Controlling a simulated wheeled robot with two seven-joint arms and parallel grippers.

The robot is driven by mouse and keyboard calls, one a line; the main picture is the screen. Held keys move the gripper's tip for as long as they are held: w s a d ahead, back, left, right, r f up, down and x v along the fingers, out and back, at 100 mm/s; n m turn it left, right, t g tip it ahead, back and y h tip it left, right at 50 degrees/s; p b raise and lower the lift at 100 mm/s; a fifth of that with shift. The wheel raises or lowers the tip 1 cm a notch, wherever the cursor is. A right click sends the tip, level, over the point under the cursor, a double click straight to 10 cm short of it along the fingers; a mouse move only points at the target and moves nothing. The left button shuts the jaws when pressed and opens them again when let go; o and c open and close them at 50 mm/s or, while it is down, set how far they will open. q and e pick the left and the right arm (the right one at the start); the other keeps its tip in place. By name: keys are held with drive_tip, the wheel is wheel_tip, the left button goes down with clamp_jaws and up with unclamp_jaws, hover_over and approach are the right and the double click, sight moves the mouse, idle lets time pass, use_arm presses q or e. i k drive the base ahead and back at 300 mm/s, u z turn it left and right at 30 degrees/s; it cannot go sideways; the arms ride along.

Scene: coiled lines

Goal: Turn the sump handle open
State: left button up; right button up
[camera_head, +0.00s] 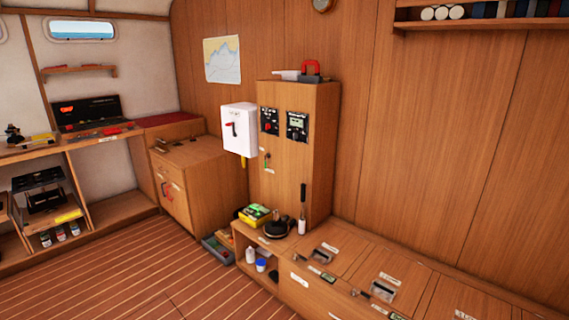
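No label that I can read names the sump handle, so I cannot tell which one it is. A white wall box (239,131) has a dark and red lever (233,124) on its front. An upright black handle (302,194) stands at the cabinet's lower right. A red handle (166,190) shows on the low wooden cabinet (205,180) at left. Neither of my grippers is in view.
A bench (350,262) with labelled hatches and recessed latches runs along the right wall. A yellow-green box (255,213) and a black round item (277,228) lie at its left end. A grey crate (218,249) stands on the floor. The striped floor (140,270) in front is clear.

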sight(365, 294)
drive_tip(key=z, duration=1.15)
drive_tip(key=k, duration=0.65)
drive_tip(key=u, duration=0.65)
drive_tip(key=i, duration=1.35)
drive_tip(key=z, duration=0.4)
